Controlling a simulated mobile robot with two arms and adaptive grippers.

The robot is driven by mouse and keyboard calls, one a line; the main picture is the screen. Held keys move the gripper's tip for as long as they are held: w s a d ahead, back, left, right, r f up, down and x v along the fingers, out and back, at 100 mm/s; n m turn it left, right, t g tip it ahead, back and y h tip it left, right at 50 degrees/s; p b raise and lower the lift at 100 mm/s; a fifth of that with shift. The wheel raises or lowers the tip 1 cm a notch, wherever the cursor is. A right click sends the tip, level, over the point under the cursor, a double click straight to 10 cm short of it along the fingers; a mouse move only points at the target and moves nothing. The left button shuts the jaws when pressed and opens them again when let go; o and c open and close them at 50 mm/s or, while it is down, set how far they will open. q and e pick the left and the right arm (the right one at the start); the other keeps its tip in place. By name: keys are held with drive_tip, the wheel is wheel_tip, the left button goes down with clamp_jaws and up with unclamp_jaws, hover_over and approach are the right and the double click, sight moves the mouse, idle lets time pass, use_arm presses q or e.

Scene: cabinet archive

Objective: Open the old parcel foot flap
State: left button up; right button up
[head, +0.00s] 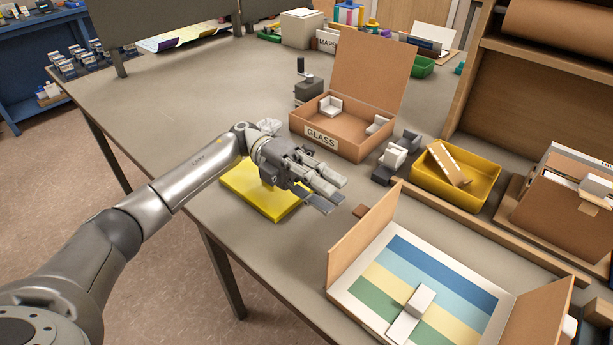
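A flat parcel with cardboard flaps lies at the lower right, which I take for the old parcel. Its left flap (362,236) and right flap (537,322) stand raised. Inside it a sheet with blue, yellow and green stripes (440,262) shows, with a white block-like piece (408,318) on it. I cannot tell which flap is the foot flap; the parcel's near edge is cut off by the frame. My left gripper (333,193) is open and empty, above and beyond the left flap, apart from it. My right gripper is not in view.
A yellow pad (262,192) lies under my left wrist. A GLASS box (328,141) with its lid up stands behind. A yellow tray (455,190), small grey blocks (397,155) and a brown folder box (560,205) stand to the right. The far left tabletop (190,85) is clear.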

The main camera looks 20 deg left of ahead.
use_arm(q)
drive_tip(key=v, duration=0.6)
drive_tip(key=shift+a, duration=0.1)
